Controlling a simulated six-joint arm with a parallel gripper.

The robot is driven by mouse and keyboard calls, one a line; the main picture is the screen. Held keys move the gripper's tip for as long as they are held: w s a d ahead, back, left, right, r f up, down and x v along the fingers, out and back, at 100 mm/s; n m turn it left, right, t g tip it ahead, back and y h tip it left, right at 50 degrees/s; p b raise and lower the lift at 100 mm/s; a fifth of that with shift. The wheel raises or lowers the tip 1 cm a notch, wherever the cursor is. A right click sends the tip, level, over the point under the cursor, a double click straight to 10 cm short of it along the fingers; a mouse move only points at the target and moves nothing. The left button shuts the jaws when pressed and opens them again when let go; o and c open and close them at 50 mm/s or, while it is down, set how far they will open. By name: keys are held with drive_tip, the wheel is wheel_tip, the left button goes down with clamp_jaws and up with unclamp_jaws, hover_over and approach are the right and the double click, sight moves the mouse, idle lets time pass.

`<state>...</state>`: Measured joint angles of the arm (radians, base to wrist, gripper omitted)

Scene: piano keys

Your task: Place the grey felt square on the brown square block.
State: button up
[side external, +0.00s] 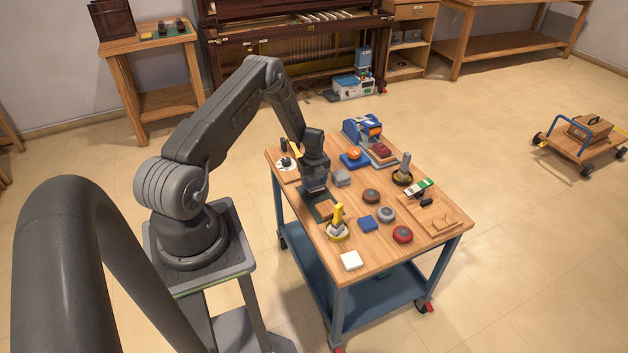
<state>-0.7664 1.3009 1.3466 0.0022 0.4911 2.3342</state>
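The grey felt square (342,179) lies on the wooden table, just right of my gripper. A brown square block (327,210) sits on a dark green mat (308,194), in front of my gripper. My gripper (317,193) points down over the green mat, behind the brown block and left of the grey square. It looks apart from both. Its fingers are too small and dark to tell whether they are open or shut, and the mat directly beneath it is partly hidden.
A yellow-handled tool (338,222) stands close in front of the block. A blue square (367,223), a white square (351,260) and several round pads, including a red one (402,234), lie nearby. A blue machine (362,130) stands at the back.

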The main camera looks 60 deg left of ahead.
sight(314, 182)
drive_tip(key=o, duration=0.3)
drive_tip(key=shift+o, duration=0.2)
wheel_tip(314, 182, up, 12)
drive_tip(key=d+r+n+t+y, duration=0.1)
drive_tip(key=d+r+n, duration=0.3)
drive_tip(key=d+r, duration=0.65)
drive_tip(key=d+r+n+t, duration=0.1)
drive_tip(key=d+r+n, duration=0.2)
drive_tip(key=d+r, duration=0.7)
drive_tip(key=s+d+r+n+t, duration=0.1)
drive_tip(key=s+d+r+n, duration=0.4)
drive_tip(key=s, duration=0.4)
drive_tip(key=s+d+r+n+t+h, duration=0.1)
drive_tip(key=s+d+r+n+t, duration=0.1)
drive_tip(key=s+d+r+n, duration=0.4)
drive_tip(key=s+d+r, duration=0.2)
drive_tip(key=s+d, duration=0.1)
drive_tip(key=d, duration=0.1)
drive_tip(key=shift+s+t, duration=0.3)
